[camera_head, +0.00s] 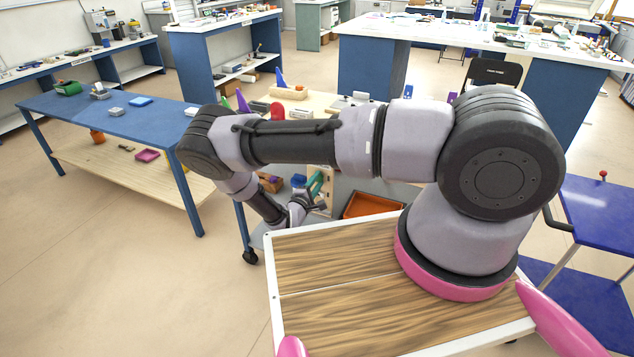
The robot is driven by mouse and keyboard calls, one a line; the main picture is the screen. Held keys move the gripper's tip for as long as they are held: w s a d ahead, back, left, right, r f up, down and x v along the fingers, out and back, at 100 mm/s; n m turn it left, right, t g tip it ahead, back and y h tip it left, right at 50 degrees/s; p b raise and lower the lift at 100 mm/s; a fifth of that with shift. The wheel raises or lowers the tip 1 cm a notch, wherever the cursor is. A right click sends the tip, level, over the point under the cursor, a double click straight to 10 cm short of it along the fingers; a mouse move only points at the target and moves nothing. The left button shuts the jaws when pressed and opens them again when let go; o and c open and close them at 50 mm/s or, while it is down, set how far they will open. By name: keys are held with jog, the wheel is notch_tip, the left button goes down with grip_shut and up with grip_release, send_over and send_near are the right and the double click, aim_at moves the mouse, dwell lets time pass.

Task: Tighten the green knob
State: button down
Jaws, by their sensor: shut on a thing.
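My arm reaches left and then bends down, and its end is small in the head view. My gripper (312,200) is low, just beyond the far edge of my wooden-topped base. The green knob (315,184) shows as a small green shape right at the gripper. The gripper is shut on it, as far as this small view shows. The fingertips are partly hidden, and the exact contact and the knob's turn cannot be made out.
An orange tray (370,205) lies right of the gripper. A blue table (110,110) with small items stands left, with a wooden lower shelf (130,168). Blue-legged benches (225,60) stand behind. A dark blue trolley (600,215) is at right. Floor at lower left is clear.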

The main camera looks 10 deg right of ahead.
jog(key=m, duration=0.7)
jog(key=shift+s+a+f, duration=0.1)
jog(key=shift+s+f, duration=0.05)
jog(key=shift+f, duration=0.1)
jog(key=m, duration=0.4)
jog(key=shift+f, duration=0.1)
jog(key=shift+a+f+m, duration=0.1)
jog(key=shift+m, duration=2)
jog(key=c, duration=0.5)
grip_release()
jog(key=v, duration=1)
jog(key=shift+s+a, duration=0.2)
jog(key=shift+s, duration=0.05)
